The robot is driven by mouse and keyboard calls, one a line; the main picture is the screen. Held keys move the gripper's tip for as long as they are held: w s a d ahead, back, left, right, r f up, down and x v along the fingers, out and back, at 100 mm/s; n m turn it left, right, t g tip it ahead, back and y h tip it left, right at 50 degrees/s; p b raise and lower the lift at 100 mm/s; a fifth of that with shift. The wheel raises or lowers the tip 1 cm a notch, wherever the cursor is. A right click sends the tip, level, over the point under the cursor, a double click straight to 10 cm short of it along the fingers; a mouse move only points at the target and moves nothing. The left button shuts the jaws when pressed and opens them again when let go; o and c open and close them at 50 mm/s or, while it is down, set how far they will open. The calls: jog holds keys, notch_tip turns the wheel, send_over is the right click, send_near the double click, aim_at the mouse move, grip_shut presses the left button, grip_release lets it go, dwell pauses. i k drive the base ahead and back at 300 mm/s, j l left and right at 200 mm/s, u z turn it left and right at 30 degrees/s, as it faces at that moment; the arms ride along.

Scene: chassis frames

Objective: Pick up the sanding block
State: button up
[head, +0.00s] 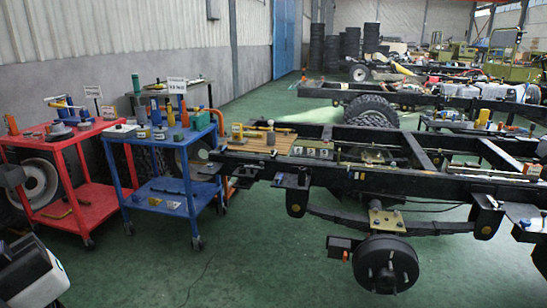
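I cannot pick out the sanding block with certainty; the small items are too small to tell apart. Several small things stand on the top of the blue cart (192,137), among them a green cylinder (201,121). A wooden board (262,143) to the right of it, by the end of the black chassis frame, carries a small yellowish item (237,131) and other pieces. My gripper's fingers are not seen. A white and black part at the lower left edge looks like part of my arm.
A red cart (72,140) with tools stands left of the blue cart. The black chassis frame (390,178), with a wheel hub (385,264) below it, fills the right side. Green floor (235,265) is clear between the carts and the hub.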

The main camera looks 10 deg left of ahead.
aim_at(179, 137)
jog(key=i+j+u, duration=0.2)
jog(key=i+u, duration=0.15)
jog(key=i, duration=0.15)
jog(key=i+j+u, duration=0.1)
jog(key=i+u, duration=0.2)
jog(key=i, duration=0.25)
jog(key=i+u, duration=0.1)
jog(key=i, duration=1.15)
